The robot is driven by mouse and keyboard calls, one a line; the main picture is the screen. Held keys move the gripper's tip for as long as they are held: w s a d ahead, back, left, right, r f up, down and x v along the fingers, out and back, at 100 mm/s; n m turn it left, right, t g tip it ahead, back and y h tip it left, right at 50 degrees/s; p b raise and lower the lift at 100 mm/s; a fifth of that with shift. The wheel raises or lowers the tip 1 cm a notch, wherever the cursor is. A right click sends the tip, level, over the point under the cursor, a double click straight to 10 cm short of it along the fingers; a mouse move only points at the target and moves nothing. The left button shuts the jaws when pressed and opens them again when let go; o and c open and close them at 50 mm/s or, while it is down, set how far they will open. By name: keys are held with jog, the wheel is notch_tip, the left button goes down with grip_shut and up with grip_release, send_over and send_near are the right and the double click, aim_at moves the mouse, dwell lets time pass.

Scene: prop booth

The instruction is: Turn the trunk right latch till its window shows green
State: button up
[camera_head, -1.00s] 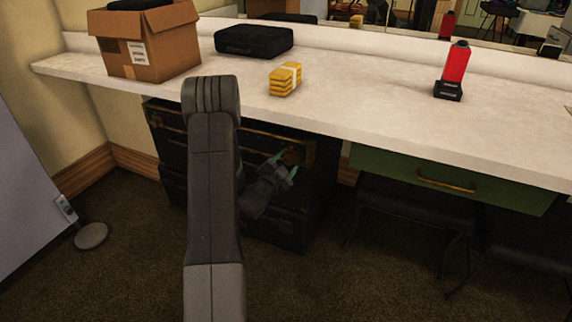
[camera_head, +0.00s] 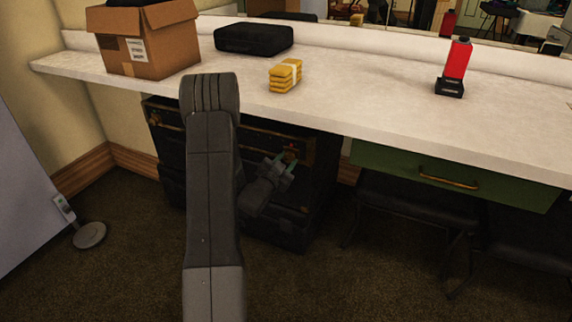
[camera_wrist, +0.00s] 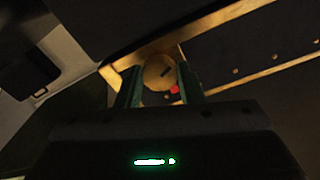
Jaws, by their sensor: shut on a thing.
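The dark trunk (camera_head: 318,190) with brass edging stands under the counter. Its right latch is a round brass disc (camera_wrist: 157,70) with a dark slot, seen in the wrist view. A small red patch (camera_wrist: 175,90) shows at the disc's lower right; no green window shows there. My gripper (camera_head: 283,167) is at the trunk's upper right front. In the wrist view its two fingers (camera_wrist: 158,82) stand on either side of the disc, shut on it. My arm hides the middle of the trunk in the head view.
The white counter (camera_head: 370,115) overhangs the trunk closely. On it are a cardboard box (camera_head: 150,45), a black case (camera_head: 253,38), a yellow stack (camera_head: 285,75) and a red canister (camera_head: 458,65). A green drawer (camera_head: 400,165) and dark chairs (camera_head: 420,205) are to the right.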

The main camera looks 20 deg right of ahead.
jog(key=n+b, duration=0.1)
jog(key=n, duration=0.5)
jog(key=shift+f+n, duration=0.1)
jog(key=shift+n, duration=0.3)
jog(key=n, duration=0.6)
jog(key=shift+s+d+n+t, duration=0.1)
jog(key=shift+n+t, duration=0.2)
jog(key=shift+t, duration=0.1)
jog(key=o, duration=1)
jog(key=r+p+v, duration=0.1)
jog(key=p+v, duration=0.1)
jog(key=v, duration=1.1)
jog(key=shift+s+a+f, duration=0.25)
jog(key=shift+s+f, duration=0.05)
jog(key=shift+f, duration=0.15)
